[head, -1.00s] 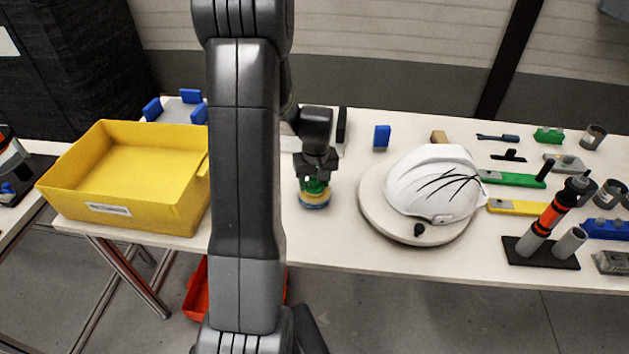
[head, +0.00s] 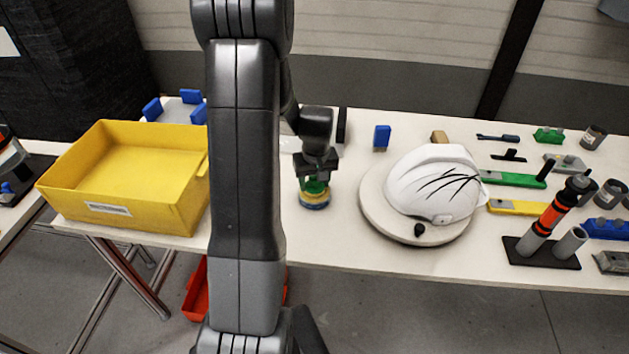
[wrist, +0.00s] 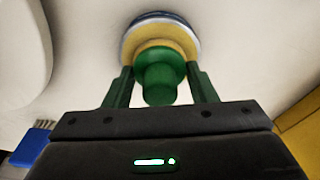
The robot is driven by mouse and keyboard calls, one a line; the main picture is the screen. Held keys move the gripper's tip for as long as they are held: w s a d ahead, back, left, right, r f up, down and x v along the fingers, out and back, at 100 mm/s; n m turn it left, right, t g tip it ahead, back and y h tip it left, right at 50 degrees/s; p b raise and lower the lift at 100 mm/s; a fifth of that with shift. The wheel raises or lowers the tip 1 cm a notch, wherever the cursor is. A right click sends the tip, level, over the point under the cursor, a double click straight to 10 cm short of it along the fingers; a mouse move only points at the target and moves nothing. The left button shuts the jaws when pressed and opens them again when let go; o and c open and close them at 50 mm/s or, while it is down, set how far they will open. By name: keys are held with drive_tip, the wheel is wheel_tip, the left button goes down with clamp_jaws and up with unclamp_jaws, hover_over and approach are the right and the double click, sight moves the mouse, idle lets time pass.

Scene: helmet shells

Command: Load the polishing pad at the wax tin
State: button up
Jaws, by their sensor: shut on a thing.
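My gripper (head: 316,181) has its green fingers shut on the green knob of the polishing pad (wrist: 160,74). The pad is upright, knob up, with a yellow body (head: 314,197) under the knob. A blue and pale round rim (wrist: 160,17) shows directly beneath the yellow body, and it also shows in the head view (head: 315,207). It looks like the wax tin, but I cannot tell the tin's top from the pad's underside. The pad stands at the table surface, left of the white helmet shell (head: 428,180).
The helmet sits on a round pale turntable (head: 375,212) with a black knob in front. A yellow bin (head: 130,212) is on the left. A blue block (head: 382,137) stands behind. Tools, coloured holders and a black stand (head: 540,252) crowd the right. My arm hides part of the table.

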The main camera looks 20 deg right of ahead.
drive_tip(key=shift+s, duration=0.1)
drive_tip(key=shift+r+p, duration=2.2)
drive_tip(key=shift+r, duration=1.3)
